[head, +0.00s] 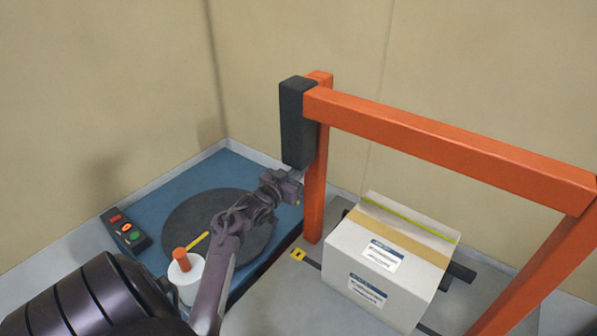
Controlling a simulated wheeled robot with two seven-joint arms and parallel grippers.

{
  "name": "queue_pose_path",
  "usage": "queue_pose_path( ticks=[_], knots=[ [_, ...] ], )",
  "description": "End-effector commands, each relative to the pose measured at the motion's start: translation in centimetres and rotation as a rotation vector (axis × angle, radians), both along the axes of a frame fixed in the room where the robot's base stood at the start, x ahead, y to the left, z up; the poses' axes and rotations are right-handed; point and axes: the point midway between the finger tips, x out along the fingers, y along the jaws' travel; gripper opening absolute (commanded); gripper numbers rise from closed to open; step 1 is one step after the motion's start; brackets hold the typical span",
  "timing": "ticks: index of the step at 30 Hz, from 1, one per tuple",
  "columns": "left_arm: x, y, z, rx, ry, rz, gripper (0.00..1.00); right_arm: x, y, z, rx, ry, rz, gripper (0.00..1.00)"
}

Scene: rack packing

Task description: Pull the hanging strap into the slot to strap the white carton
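The white carton (348,249) stands under the orange arch, with labels on its top and front and a tan tape band across its top. A thin yellow-green strip (410,220), which looks like strap, runs along the carton's far top edge. A small yellow piece with a dark mark (298,254), possibly the slot, is on the floor left of the carton. My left gripper (298,189) is beside the left post, below the black housing; a tiny yellow-green spot shows at its tip. Its fingers are too small to read. No hanging strap is clearly visible. My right gripper is out of view.
The orange arch (440,145) spans the carton, with a black housing (297,122) on its left post. Walls close off the back.

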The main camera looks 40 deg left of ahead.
Motion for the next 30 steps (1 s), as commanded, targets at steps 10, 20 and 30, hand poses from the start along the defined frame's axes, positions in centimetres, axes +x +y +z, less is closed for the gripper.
queue_pose_path(
  ticks=[10, 20, 30],
  knots=[
    [0.0, 0.0, -3.7, -0.001, 0.005, -0.001, 0.00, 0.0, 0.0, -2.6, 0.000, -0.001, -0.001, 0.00],
    [0.0, 0.0, -14.5, 0.000, 0.004, -0.001, 0.00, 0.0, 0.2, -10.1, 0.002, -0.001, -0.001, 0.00],
    [0.0, 0.0, -23.6, 0.000, 0.003, -0.001, 0.00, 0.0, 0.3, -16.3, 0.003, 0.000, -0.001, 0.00]
  ],
)
